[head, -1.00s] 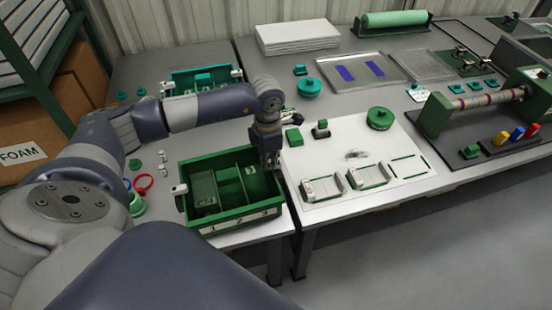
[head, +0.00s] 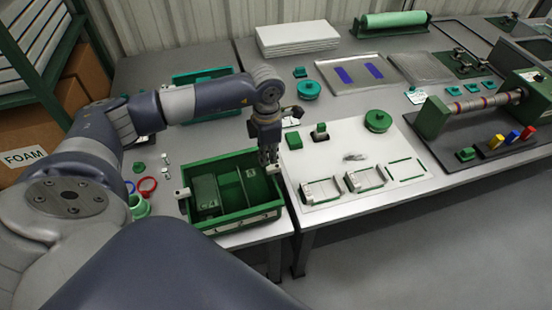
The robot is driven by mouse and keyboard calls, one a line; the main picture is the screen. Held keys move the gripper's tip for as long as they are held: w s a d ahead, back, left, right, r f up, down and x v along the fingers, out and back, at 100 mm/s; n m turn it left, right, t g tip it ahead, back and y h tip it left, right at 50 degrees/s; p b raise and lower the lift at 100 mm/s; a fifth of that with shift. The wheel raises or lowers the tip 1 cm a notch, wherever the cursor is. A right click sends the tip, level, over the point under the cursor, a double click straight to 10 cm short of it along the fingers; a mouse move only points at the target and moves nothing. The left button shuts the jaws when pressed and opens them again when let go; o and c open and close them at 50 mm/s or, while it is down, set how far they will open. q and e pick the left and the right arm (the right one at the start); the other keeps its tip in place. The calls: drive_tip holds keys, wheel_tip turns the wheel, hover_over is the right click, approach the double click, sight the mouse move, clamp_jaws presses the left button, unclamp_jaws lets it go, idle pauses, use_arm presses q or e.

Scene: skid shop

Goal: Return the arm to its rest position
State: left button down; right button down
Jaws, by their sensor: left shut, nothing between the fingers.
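My left arm comes in from the left and reaches across the table. Its left gripper (head: 269,158) points down at the right end of the green divided bin (head: 232,219). The gripper is shut and holds nothing. Its fingertips are close to the bin's back right corner; whether they touch the rim cannot be told. The bin has several compartments with green pieces in them. My right gripper is out of view.
A white board (head: 340,198) with green and white fixtures lies right of the bin. A teal tray (head: 205,77) stands behind my arm, partly hidden. A red ring (head: 147,185) lies left of the bin. A roller stand (head: 434,117) is further right.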

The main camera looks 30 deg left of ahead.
use_arm(q)
drive_tip(key=shift+r, duration=0.35)
